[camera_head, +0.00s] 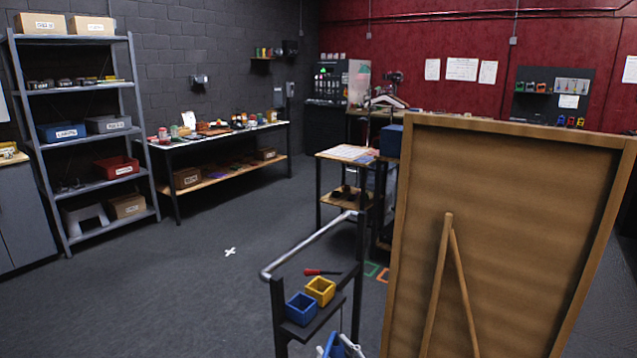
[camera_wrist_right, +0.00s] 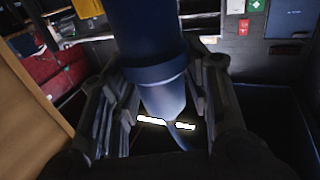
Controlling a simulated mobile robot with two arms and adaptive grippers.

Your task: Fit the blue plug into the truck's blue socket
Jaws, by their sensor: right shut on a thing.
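The blue plug (camera_wrist_right: 150,40) fills the top middle of the right wrist view, a thick dark blue cylinder with a collar and a paler tapered end. My right gripper (camera_wrist_right: 163,98) has its fingers on both sides of it and is shut on it. In the head view the truck has a grey bar handle (camera_head: 310,244) and a dark shelf. An open square blue socket (camera_head: 301,308) sits on this shelf, beside a yellow one (camera_head: 321,290). I cannot tell the plug's distance from the blue socket. My left gripper is not in view.
A large wood-framed board (camera_head: 500,220) stands at the right, close to the truck and hiding what is behind it. A red-handled tool (camera_head: 322,272) is by the sockets. A shelf rack (camera_head: 72,128) and workbench (camera_head: 215,135) stand at the back left. The left floor is clear.

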